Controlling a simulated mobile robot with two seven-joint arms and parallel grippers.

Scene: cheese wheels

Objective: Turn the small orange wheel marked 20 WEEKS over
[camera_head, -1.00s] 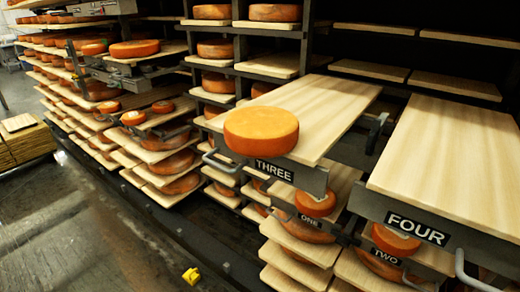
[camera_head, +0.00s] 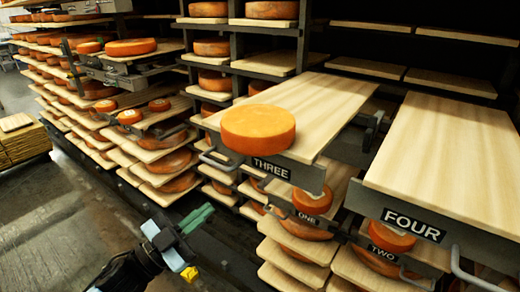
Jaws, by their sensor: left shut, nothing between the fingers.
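Small orange wheels sit on a tray at the left, one with a pale mark on top (camera_head: 130,116) and another beside it (camera_head: 160,105). My left gripper (camera_head: 197,218), with green fingertips, is shut and empty. It shows low in the picture, in front of the lower shelves and apart from every wheel. My right gripper is not in view.
A large orange wheel (camera_head: 258,129) rests on the front end of the pulled-out board THREE (camera_head: 335,100). The board FOUR (camera_head: 445,150) is bare. Metal handles stick out at the board fronts. Racks of wheels fill the left and back.

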